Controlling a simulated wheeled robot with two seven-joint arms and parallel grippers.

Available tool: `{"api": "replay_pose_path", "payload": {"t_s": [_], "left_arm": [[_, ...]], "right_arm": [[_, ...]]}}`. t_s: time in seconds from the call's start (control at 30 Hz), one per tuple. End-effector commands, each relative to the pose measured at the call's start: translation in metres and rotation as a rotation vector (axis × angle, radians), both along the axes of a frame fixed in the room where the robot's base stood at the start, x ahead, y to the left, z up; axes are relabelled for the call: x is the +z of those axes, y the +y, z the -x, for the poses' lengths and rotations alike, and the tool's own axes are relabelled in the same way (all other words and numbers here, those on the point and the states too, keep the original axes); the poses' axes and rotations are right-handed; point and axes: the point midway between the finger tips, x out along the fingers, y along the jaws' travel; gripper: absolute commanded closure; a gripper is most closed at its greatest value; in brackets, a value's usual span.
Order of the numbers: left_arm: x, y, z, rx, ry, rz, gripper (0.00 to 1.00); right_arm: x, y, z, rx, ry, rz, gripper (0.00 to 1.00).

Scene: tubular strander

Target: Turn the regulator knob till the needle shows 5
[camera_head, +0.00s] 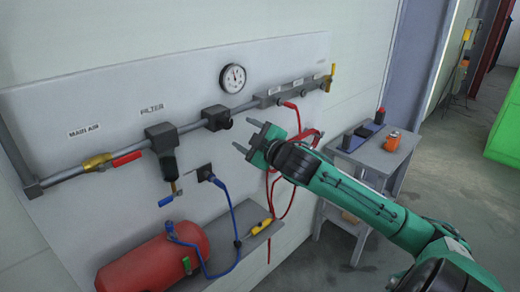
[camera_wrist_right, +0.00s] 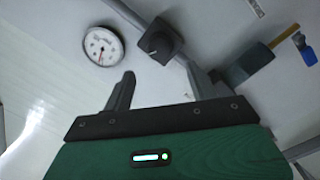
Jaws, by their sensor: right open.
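The regulator (camera_head: 213,114) is a dark block on the grey wall pipe, with a black round knob (camera_head: 225,122) on its front. The knob also shows in the right wrist view (camera_wrist_right: 156,43), beyond my fingers. The round white gauge (camera_head: 232,78) is above the regulator; in the right wrist view the gauge (camera_wrist_right: 103,46) is at upper left. Its needle is too small to read surely. My right gripper (camera_head: 244,135) is open and empty, a little below and right of the knob, apart from it. My left gripper is not in view.
A filter (camera_head: 162,140) with a yellow and blue valve hangs left of the regulator. A red tank (camera_head: 155,262) is below. Red hoses (camera_head: 282,190) hang behind my right arm. A small grey table (camera_head: 368,153) stands to the right.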

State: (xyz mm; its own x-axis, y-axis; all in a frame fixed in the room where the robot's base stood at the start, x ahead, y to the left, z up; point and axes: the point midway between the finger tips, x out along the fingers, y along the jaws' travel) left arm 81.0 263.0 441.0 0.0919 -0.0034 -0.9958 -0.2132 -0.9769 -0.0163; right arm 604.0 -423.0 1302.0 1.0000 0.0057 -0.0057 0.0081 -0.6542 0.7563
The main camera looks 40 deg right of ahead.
Motion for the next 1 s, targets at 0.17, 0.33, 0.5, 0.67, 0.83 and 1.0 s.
{"api": "replay_pose_path", "payload": {"t_s": [0.17,0.33,0.5,0.67,0.83,1.0], "left_arm": [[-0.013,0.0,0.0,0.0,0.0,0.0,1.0],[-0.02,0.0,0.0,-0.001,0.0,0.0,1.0],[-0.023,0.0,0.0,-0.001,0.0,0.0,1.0],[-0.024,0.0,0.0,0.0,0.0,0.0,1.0],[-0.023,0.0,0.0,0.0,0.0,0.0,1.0],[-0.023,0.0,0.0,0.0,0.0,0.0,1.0]], "right_arm": [[-0.004,0.0,0.025,0.001,0.002,0.002,0.42],[-0.003,0.0,0.043,0.001,0.002,0.0,0.42],[-0.001,0.0,0.053,0.001,0.001,-0.001,0.42],[0.0,0.0,0.057,0.0,0.0,0.0,0.42],[0.001,0.0,0.057,0.0,0.0,0.0,0.42],[0.0,0.0,0.057,0.0,0.0,0.0,0.42]]}}
